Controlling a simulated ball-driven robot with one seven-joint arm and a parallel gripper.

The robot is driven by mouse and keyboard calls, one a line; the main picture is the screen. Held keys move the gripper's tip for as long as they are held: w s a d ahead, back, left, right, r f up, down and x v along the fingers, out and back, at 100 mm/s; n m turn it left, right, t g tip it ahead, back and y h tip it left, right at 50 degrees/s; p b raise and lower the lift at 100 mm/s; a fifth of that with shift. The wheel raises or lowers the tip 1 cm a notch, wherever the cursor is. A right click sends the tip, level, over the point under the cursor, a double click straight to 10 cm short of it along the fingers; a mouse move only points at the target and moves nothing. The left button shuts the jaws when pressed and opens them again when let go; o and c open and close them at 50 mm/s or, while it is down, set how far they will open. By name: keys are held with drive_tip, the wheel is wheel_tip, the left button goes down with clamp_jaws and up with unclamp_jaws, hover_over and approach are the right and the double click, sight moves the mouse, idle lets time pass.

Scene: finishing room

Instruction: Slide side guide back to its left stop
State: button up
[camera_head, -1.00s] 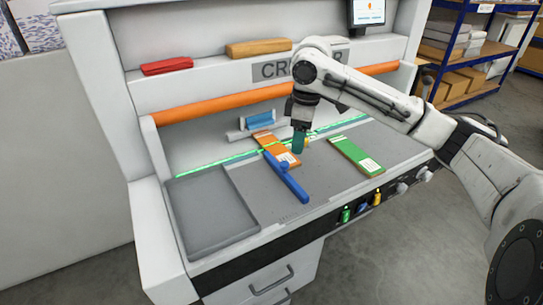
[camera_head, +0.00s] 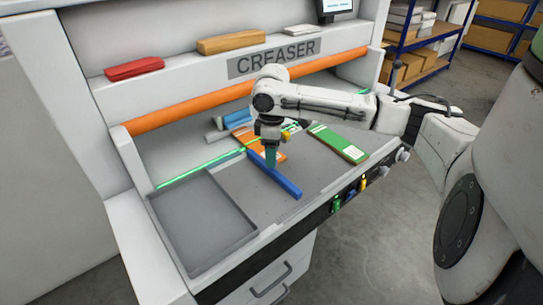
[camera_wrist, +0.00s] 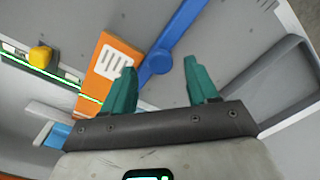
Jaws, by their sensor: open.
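The side guide (camera_head: 283,185) is a blue bar lying across the grey bed, to the right of the grey tray. My gripper (camera_head: 271,163) points down over the guide. I cannot tell whether the fingers touch the knob. In the head view the knob is hidden behind my gripper. I cannot make out the left stop.
The grey tray (camera_head: 168,199) fills the bed's left part. An orange card (camera_head: 243,136) lies beside the guide's far end, and a green card (camera_head: 338,143) lies to the right. A green light line (camera_head: 200,168) crosses the bed below an orange roller (camera_head: 190,111).

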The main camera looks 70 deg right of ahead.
drive_tip(key=shift+f, duration=1.1)
drive_tip(key=shift+c, duration=0.4)
clamp_jaws()
